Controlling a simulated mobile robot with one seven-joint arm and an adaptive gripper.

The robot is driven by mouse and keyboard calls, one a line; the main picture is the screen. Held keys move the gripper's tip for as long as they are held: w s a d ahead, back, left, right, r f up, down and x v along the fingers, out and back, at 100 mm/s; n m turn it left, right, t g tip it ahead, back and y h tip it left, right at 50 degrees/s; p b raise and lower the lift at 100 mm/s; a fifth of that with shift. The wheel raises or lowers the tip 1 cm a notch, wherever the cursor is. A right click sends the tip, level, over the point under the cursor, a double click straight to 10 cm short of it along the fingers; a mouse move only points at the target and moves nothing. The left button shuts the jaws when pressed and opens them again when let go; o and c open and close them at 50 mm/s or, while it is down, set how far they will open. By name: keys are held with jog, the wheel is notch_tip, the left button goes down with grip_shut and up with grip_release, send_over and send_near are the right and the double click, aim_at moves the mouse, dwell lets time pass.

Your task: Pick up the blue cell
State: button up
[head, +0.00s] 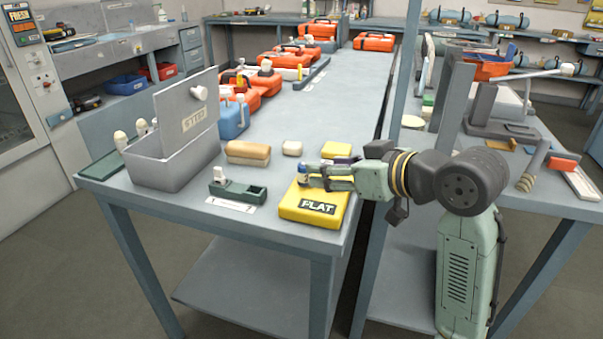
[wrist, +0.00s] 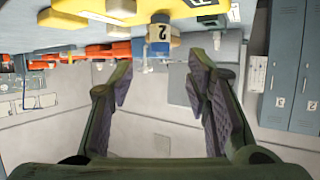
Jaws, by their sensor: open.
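The blue cell (head: 303,169) stands on the yellow box marked PLAT (head: 313,217), near the front end of the long bench. In the wrist view, which looks upside down, the cell (wrist: 173,41) has blue parts and a pale label with a 2. My gripper (head: 322,176) is open and roughly level, reaching in from the right over the yellow box. In the wrist view, the open fingers (wrist: 160,72) have nothing between them. The cell shows beyond the tips, sideways between them. In the head view, the fingers partly overlap the cell's surroundings, so the exact gap cannot be told.
A small dark green holder (head: 237,192) with a white knob stands left of the yellow box. Tan blocks (head: 248,152) and a grey open-lidded case (head: 176,168) are farther left. A yellow block (head: 336,149) lies behind my gripper. A second bench is at right.

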aim_at(304, 163)
jog(key=p+x, duration=0.1)
jog(key=x, duration=0.7)
jog(key=shift+w+a+f+p, duration=0.15)
jog(key=shift+p, duration=0.15)
jog(key=shift+c, duration=0.5)
grip_shut()
